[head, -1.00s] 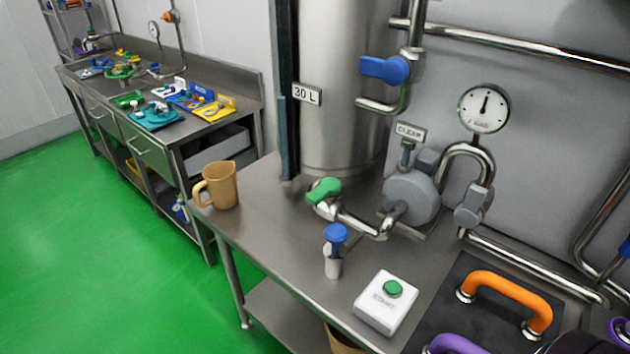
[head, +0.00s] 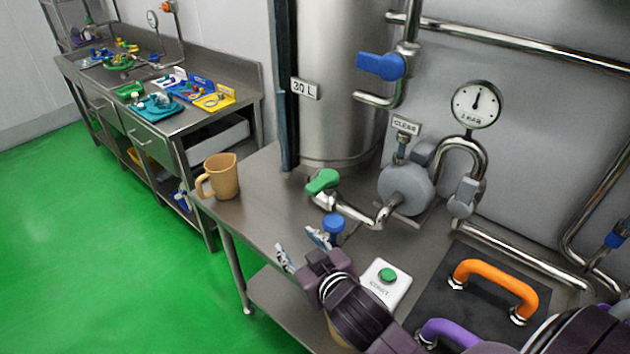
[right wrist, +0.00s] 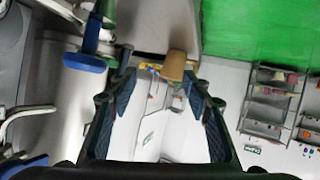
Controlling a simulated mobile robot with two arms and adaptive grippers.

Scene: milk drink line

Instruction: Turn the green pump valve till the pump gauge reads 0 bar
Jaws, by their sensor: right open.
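The green pump valve (head: 322,181) is a lever on the pipe at the left of the grey pump (head: 406,189). The round white pump gauge (head: 477,104) stands above the pump on a bent pipe. Its dark needle points about straight up; the numbers are too small to read. My right gripper (head: 301,248) is open and empty over the front of the steel table, below and left of the green valve, apart from it. In the right wrist view its two fingers (right wrist: 160,100) are spread, with nothing between the pads. My left gripper is not in view.
A blue-topped tap (head: 333,224) stands close beside my right gripper. A white box with a green button (head: 388,275) is partly behind my arm. A tan jug (head: 221,176) stands at the table's left corner. Orange (head: 497,283) and purple (head: 462,331) handles are at right.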

